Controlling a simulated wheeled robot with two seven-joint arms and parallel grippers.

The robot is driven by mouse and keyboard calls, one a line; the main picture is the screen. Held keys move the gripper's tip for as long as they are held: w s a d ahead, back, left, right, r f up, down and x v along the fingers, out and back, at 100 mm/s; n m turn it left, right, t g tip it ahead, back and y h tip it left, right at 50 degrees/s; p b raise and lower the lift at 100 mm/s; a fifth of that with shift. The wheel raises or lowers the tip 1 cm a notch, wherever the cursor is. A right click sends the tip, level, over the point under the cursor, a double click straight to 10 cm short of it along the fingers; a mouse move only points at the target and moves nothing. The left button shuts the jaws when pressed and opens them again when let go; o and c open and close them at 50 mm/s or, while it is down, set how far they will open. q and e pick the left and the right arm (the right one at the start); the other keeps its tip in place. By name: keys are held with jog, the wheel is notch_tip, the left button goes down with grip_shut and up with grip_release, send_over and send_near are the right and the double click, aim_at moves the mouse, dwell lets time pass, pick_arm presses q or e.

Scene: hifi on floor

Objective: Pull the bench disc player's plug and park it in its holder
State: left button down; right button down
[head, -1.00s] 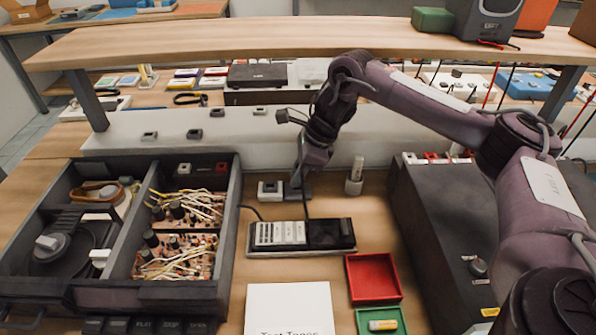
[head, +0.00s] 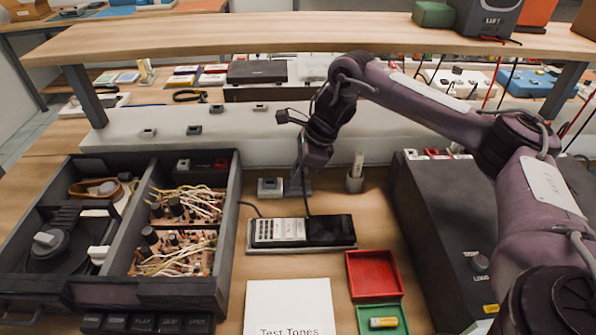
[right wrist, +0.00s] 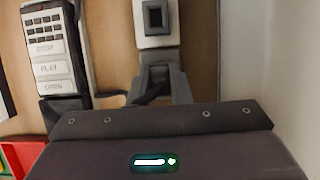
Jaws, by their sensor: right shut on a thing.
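A slim player (head: 330,231) with a white keypad lies on the bench, and its STOP, PLAY and OPEN keys (right wrist: 50,67) show in the right wrist view. My right gripper (head: 299,186) points down behind it, low over the bench. It also shows in the right wrist view (right wrist: 160,85), shut on what looks like the plug, which is mostly hidden. A dark cable runs from there toward the player. A white block (head: 270,187) with a dark square opening (right wrist: 155,14) stands just beside the gripper; I cannot tell whether it is the holder. My left gripper is not in view.
An opened hifi case (head: 228,250) with wired boards fills the left. A dark box (head: 440,230) stands at the right under my arm. A red tray (head: 373,274), a green tray (head: 397,318) and a white Test Tones sheet (head: 289,305) lie in front. A shelf (head: 300,45) spans above.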

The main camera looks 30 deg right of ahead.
dwell(0.3)
jog(key=c, duration=1.3)
grip_release()
jog(key=shift+o, duration=0.2)
jog(key=a+p+v, duration=0.1)
jog(key=p+v, duration=0.6)
jog(key=v, duration=0.5)
jog(key=shift+w+a+r, duration=0.25)
jog(key=shift+w+r, duration=0.1)
jog(key=shift+r, duration=0.2)
